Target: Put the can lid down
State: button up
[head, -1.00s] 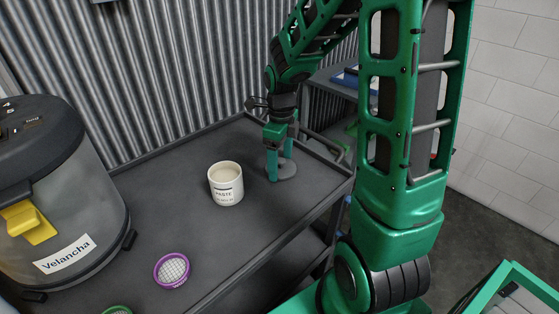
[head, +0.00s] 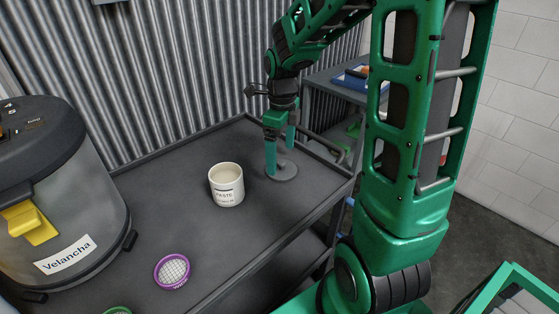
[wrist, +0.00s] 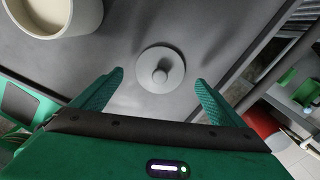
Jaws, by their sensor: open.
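The can lid is a grey disc with a round knob in its middle. It lies flat on the dark table top (head: 190,245), near the right side in the head view (head: 285,174), and also shows in the wrist view (wrist: 160,73). My gripper (head: 280,172) is over the lid, its fingers pointing down. In the wrist view my gripper (wrist: 160,78) is open, with one finger on each side of the lid and clear gaps between. The white paste can (head: 227,190) stands open to the left of the lid, filled with something pale.
A purple-rimmed mesh lid (head: 173,271) lies near the front, with a green-rimmed piece (head: 117,310) partly cut off. A large grey Velancha machine (head: 60,195) stands at the left. A raised rim edges the table.

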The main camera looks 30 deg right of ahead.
aim_at(281, 162)
notch_tip(281, 162, up, 8)
jog(key=s+d+f+n, duration=0.1)
jog(key=s+d+n, duration=0.1)
jog(key=s+n, duration=0.9)
jog(key=s+d+f+n, duration=0.1)
jog(key=s+d+n, duration=0.1)
jog(key=s+n, duration=0.9)
jog(key=shift+s+n, duration=0.4)
jog(key=shift+s, duration=0.6)
jog(key=shift+d+f, duration=0.1)
